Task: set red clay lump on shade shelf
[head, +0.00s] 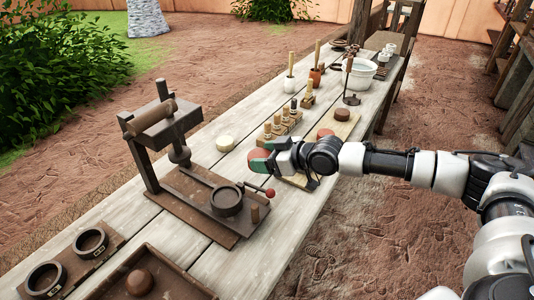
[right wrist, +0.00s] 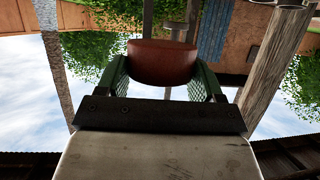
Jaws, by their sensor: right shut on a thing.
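My right gripper (head: 262,160) reaches in from the right over the wooden table. It is shut on a reddish-brown clay lump (head: 257,154), mostly hidden by the green fingers in the head view. In the right wrist view the lump (right wrist: 163,62) sits between the two green finger pads. A dark wooden rack with levels (head: 515,85) stands at the right edge of the head view. I cannot tell for sure whether it is the shade shelf. My left gripper is not in view.
A wooden press (head: 160,140) with a red-knobbed lever stands left of my gripper. Several wooden-handled stamps (head: 277,126), a cream disc (head: 225,143) and a board with a brown lump (head: 342,115) are nearby. A tray (head: 185,284) holds another brown lump. Dirt ground right of the table is clear.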

